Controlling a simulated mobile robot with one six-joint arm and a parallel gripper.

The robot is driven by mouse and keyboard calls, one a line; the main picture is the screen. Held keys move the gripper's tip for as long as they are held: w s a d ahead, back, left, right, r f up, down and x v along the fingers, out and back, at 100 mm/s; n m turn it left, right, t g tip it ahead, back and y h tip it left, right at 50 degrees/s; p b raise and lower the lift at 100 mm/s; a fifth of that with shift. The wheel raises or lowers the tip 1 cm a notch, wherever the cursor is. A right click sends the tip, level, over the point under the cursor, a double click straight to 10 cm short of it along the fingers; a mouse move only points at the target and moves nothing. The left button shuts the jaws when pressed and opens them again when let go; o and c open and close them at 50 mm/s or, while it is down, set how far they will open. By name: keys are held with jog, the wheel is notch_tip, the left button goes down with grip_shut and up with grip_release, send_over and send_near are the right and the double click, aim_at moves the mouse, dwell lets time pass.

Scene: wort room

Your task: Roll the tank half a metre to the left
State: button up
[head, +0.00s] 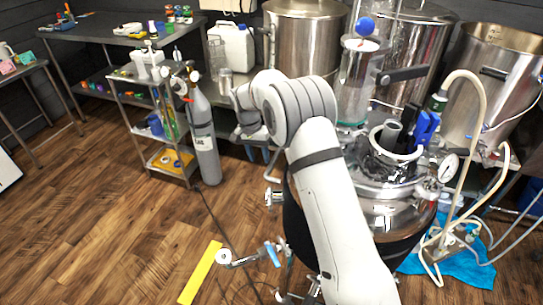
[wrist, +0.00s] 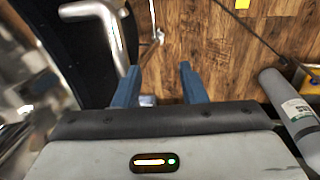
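The tank (head: 393,213) stands right of centre in the head view, with a steel lid, fittings on top and a dark jacket. My arm hides part of it. A bent metal bar (head: 271,172) sticks out from its left side. My gripper (head: 258,153) is just above and left of this bar. In the wrist view my gripper (wrist: 158,82) is open, with two blue fingers apart and floor between them. The dark side of the tank (wrist: 72,45) and a bent metal tube (wrist: 112,22) lie beyond and left of the left finger. Nothing is held.
A yellow floor strip (head: 200,272) lies left of the tank, with wood floor around it. A grey gas cylinder (head: 203,140) stands beside a shelf cart (head: 150,103). A valve with a blue lever (head: 270,254) and hoses are low in front. Large steel vessels (head: 303,40) stand behind.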

jog(key=shift+r, duration=0.15)
notch_tip(320, 180, up, 8)
jog(key=a+p, duration=0.1)
jog(key=p, duration=0.4)
jog(key=shift+w+a+f, duration=0.2)
jog(key=shift+w+a, duration=0.05)
